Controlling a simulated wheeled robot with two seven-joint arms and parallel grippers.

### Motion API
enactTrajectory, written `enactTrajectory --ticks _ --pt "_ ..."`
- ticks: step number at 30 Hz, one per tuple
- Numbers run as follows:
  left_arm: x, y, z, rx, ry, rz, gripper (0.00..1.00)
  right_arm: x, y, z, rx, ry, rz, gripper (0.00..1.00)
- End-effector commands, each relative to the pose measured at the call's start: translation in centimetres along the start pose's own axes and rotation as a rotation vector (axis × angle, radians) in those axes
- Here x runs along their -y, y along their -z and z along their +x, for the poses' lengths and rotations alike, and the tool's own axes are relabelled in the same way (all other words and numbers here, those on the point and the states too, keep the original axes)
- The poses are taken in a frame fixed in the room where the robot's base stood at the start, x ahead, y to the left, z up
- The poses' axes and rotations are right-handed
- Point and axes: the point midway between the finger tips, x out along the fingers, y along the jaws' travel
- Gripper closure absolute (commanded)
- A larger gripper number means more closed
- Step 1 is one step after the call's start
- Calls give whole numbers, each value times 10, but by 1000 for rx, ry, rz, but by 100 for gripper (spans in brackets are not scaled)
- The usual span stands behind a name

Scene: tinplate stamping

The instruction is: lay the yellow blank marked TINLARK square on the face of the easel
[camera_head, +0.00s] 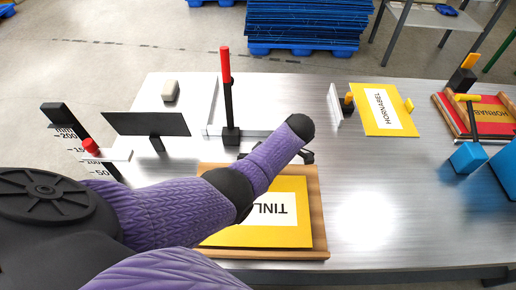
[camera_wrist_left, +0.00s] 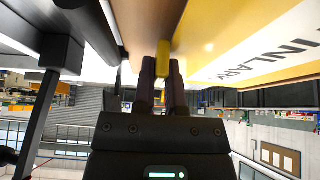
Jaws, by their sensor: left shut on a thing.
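The yellow blank (camera_head: 299,235), with a white label of which "TINL" shows, lies over the wooden face of the easel (camera_head: 319,215) at the front middle. Its edges look roughly parallel to the board, with wood showing at right and below. My left arm hides its upper left part. My left gripper (camera_head: 305,156) is at the far side of the board, mostly hidden by its own wrist. In the left wrist view it (camera_wrist_left: 163,70) is shut on a yellow tab (camera_wrist_left: 163,48) beside the blank (camera_wrist_left: 225,35). I cannot tell if the blank touches the face. My right gripper is out of view.
A black post with a red top (camera_head: 228,100) stands behind the easel, with a black plate (camera_head: 146,123) to its left. Another yellow blank marked HORNABEL (camera_head: 370,116), a wooden frame with a red panel (camera_head: 450,124) and blue blocks (camera_head: 468,158) stand right. The table between is clear.

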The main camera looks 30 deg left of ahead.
Motion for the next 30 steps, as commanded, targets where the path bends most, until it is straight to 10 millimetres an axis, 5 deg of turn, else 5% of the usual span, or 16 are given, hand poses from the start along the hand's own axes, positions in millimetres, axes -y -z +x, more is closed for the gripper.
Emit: enactTrajectory --ticks 27,28,30 --pt "0 -6 10 0 -1 0 100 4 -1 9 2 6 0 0" --pt "0 -5 9 0 -1 0 80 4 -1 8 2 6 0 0" --pt "0 -5 9 0 -1 0 65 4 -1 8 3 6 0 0"
